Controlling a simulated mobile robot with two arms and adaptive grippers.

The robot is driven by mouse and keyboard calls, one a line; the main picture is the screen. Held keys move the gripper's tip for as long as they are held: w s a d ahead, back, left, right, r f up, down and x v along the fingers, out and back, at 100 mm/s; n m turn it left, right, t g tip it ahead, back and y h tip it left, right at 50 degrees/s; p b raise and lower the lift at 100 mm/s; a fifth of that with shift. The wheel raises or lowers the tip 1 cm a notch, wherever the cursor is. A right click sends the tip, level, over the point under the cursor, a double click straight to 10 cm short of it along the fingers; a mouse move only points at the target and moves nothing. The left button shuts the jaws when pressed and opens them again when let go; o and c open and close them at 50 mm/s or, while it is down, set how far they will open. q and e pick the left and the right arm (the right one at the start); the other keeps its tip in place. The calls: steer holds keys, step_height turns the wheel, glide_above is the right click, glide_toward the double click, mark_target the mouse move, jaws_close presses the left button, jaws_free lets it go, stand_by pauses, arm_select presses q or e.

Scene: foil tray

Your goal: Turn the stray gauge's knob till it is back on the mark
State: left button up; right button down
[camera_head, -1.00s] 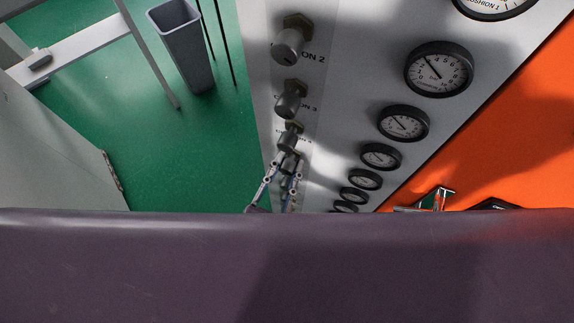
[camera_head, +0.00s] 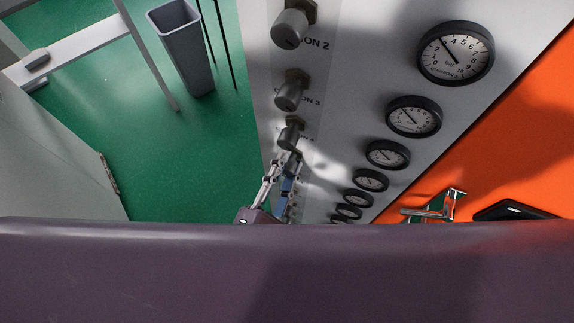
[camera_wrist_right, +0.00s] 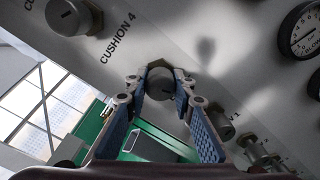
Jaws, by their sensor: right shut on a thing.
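My right gripper (camera_head: 284,168) is low in the head view at the knob column, mostly hidden behind my own purple body. In the right wrist view, its blue-padded fingers (camera_wrist_right: 159,90) are shut on a grey round knob (camera_wrist_right: 161,82), one finger on either side. The "CUSHION 4" label stands left of this knob, between it and another knob (camera_wrist_right: 68,16). Several black-rimmed gauges run down the panel (camera_head: 350,45), the nearest at upper right (camera_head: 455,53). The far gauges are too small to read, so I cannot tell which one is stray. My left gripper is not in view.
More knobs (camera_head: 291,28) stick out above the held one, and others (camera_wrist_right: 217,122) lie beyond it. A grey bin (camera_head: 185,45) stands on the open green floor (camera_head: 190,150). A metal-handled thing (camera_head: 435,207) and a black item (camera_head: 515,210) are on the orange surface.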

steer(key=shift+f, duration=0.1)
stand_by(0.4)
steer(key=c, duration=1.6)
jaws_free()
steer(key=shift+v, duration=3.8)
